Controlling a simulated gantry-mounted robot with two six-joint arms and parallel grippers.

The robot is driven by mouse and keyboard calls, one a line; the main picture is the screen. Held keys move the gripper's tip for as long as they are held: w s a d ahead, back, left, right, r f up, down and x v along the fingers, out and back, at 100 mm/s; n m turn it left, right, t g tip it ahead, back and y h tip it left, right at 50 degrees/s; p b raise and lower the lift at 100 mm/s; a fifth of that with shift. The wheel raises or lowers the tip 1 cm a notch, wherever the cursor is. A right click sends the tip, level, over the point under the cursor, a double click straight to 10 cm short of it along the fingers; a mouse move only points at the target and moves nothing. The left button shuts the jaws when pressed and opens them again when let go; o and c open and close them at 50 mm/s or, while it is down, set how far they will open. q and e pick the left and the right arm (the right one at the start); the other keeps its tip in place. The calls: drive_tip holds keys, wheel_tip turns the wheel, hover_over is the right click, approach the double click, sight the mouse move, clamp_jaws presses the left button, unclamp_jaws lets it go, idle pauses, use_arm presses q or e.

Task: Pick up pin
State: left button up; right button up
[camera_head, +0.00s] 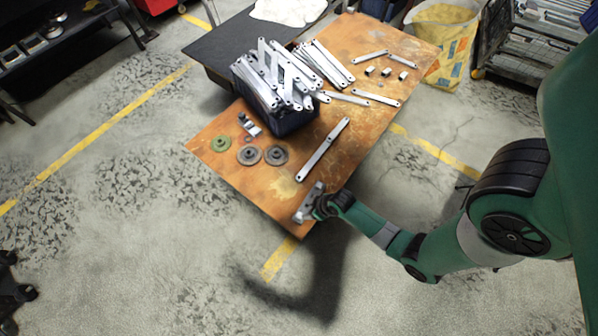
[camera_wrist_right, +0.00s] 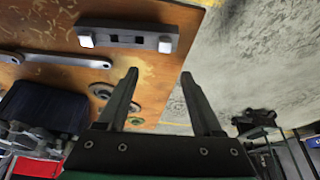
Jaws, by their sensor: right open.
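Several small pale metal pieces, possibly pins (camera_head: 386,72), lie in a row on the far right of the rusty table (camera_head: 215,155). Another small light piece (camera_head: 253,129) lies by the bin; I cannot tell whether it is a pin. My right gripper (camera_head: 322,203) is at the table's near corner, beside a grey bar-shaped fixture (camera_head: 305,207). In the right wrist view my right gripper (camera_wrist_right: 160,78) is open with nothing between its fingers. The fixture (camera_wrist_right: 125,42) lies beyond the fingertips, with a white peg at each end. My left gripper is not in view.
A dark bin (camera_head: 290,122) heaped with galvanized bars stands mid-table. A single bar (camera_head: 322,150) lies near the right gripper. Grey discs (camera_head: 276,155) and a green ring (camera_head: 221,143) lie at the left. More bars lie at the back. A yellow bag (camera_head: 442,45) stands beyond the table.

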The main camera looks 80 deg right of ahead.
drive_tip(key=b, duration=0.4)
approach(299, 214)
drive_tip(key=x, duration=0.3)
drive_tip(key=shift+d+r, duration=0.1)
drive_tip(key=shift+d, duration=0.15)
drive_tip(key=shift+w+f, duration=0.25)
drive_tip(key=b+x, duration=0.4)
drive_tip(key=x, duration=0.1)
drive_tip(key=shift+s+a+f+b, duration=0.15)
drive_tip(key=shift+a+f+b, duration=0.05)
drive_tip(key=shift+a+b, duration=0.15)
drive_tip(key=shift+r, duration=0.1)
clamp_jaws()
